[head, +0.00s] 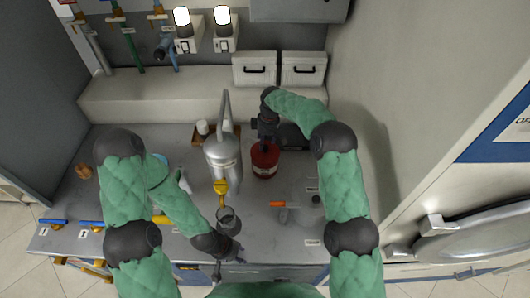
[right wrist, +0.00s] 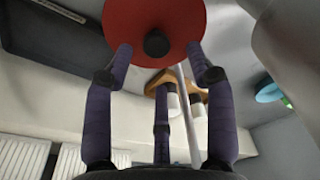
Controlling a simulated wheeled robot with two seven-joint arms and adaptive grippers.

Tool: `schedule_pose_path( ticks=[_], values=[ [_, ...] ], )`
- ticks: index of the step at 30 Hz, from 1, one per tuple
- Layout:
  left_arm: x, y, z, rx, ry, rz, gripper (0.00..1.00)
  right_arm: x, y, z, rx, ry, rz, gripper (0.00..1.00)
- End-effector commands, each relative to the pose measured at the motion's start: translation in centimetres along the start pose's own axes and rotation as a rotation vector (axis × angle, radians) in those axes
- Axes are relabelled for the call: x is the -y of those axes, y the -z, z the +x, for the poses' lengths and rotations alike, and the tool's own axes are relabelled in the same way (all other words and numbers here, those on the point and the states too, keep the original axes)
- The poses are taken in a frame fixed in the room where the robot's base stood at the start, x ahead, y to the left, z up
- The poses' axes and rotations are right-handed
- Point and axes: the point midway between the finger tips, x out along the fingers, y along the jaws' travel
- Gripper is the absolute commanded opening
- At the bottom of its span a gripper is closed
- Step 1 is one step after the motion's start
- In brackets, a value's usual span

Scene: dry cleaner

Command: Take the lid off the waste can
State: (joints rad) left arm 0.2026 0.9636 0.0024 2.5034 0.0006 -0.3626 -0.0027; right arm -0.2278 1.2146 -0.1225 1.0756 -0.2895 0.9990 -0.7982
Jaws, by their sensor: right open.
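The red waste can (head: 265,160) stands on the grey worktop, right of the silver vessel. In the right wrist view its round red lid (right wrist: 185,20) faces me, with a black knob (right wrist: 155,43) in the middle. My right gripper (head: 266,138) is at the top of the can in the head view. In the right wrist view its open fingers (right wrist: 159,58) spread around the knob, in front of the lid; I cannot tell whether they touch. My left gripper (head: 228,262) is low at the worktop's front edge, away from the can; its finger opening is unclear.
A tall silver vessel (head: 222,150) stands close left of the can. A dark cup (head: 228,218) is near my left gripper. An orange-handled tool (head: 278,205) lies in front of the can. Two white boxes (head: 254,69) sit on the back ledge.

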Motion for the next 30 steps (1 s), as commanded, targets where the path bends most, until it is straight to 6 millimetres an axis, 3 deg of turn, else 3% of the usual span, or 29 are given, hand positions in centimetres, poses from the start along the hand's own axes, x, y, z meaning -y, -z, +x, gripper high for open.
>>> schedule_pose_path(
  ticks=[9,17,23,30],
  values=[
    [0.0,0.0,0.0,0.0,0.0,0.0,0.4,0.1,-0.7,4.3,0.002,0.004,0.0,0.56],
    [0.0,0.0,0.0,0.0,0.0,0.0,0.4,0.0,-0.7,4.6,0.001,0.002,0.0,0.56],
    [0.0,0.0,0.0,0.0,0.0,0.0,0.4,0.0,-0.7,4.6,0.002,0.002,0.0,0.02],
    [0.0,0.0,0.0,0.0,0.0,0.0,0.4,0.0,-0.7,4.6,0.001,0.002,0.0,0.0]
  ],
)
